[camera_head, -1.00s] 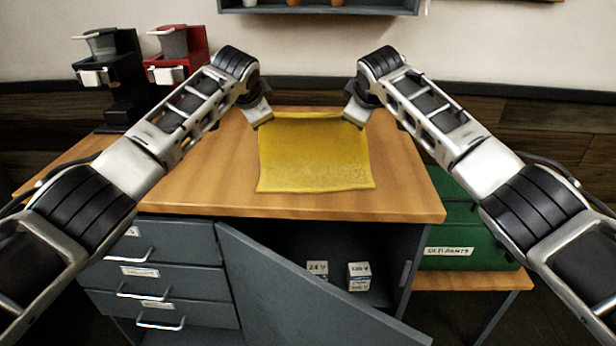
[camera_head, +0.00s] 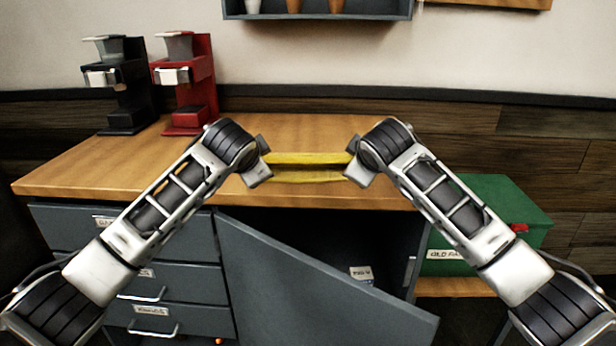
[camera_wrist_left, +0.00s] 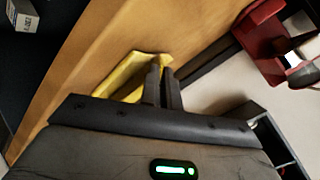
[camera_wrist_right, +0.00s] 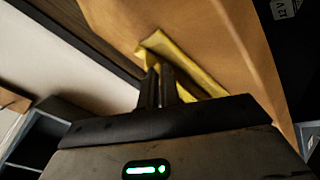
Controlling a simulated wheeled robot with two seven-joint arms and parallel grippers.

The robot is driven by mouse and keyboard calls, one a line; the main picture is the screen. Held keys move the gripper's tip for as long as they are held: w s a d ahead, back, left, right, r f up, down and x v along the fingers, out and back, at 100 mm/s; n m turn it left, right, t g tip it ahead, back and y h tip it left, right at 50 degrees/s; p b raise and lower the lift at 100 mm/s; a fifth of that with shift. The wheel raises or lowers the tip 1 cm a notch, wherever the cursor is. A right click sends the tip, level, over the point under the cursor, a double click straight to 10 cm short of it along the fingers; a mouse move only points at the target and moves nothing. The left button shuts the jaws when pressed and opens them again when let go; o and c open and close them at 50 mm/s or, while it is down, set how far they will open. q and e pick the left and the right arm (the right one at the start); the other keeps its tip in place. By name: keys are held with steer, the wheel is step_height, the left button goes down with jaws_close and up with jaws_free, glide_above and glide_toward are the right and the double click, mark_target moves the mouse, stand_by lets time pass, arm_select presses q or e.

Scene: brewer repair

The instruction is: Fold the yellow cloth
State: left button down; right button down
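The yellow cloth (camera_head: 306,159) is doubled into a narrow strip near the front of the wooden tabletop, with an upper band stretched between my grippers and a lower band under it. My left gripper (camera_head: 262,170) is at its left end and my right gripper (camera_head: 352,170) at its right end. In the left wrist view the cloth (camera_wrist_left: 122,84) meets the close-set fingertips (camera_wrist_left: 160,68). In the right wrist view the cloth (camera_wrist_right: 190,66) meets the other fingertips (camera_wrist_right: 160,70). Both grippers look shut on its corners. Its ends are partly hidden by the grippers.
A black brewer (camera_head: 122,85) and a red brewer (camera_head: 186,85) stand at the back left of the tabletop (camera_head: 120,165). The cabinet door (camera_head: 310,290) hangs open below. A green box (camera_head: 490,215) stands at the right. The tabletop behind the cloth is clear.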

arm_select(q)
steer(key=shift+a, duration=0.2)
arm_select(e)
steer(key=shift+d, duration=0.2)
arm_select(q)
steer(key=c, duration=1.6)
jaws_free()
arm_select(e)
steer(key=c, duration=1.6)
jaws_free()
arm_select(q)
steer(key=shift+o, duration=1.4)
arm_select(e)
steer(key=shift+o, duration=1.4)
steer(key=shift+a, duration=0.1)
arm_select(q)
steer(key=shift+d, duration=0.15)
steer(key=shift+r, duration=0.1)
arm_select(e)
steer(key=shift+a, duration=0.1)
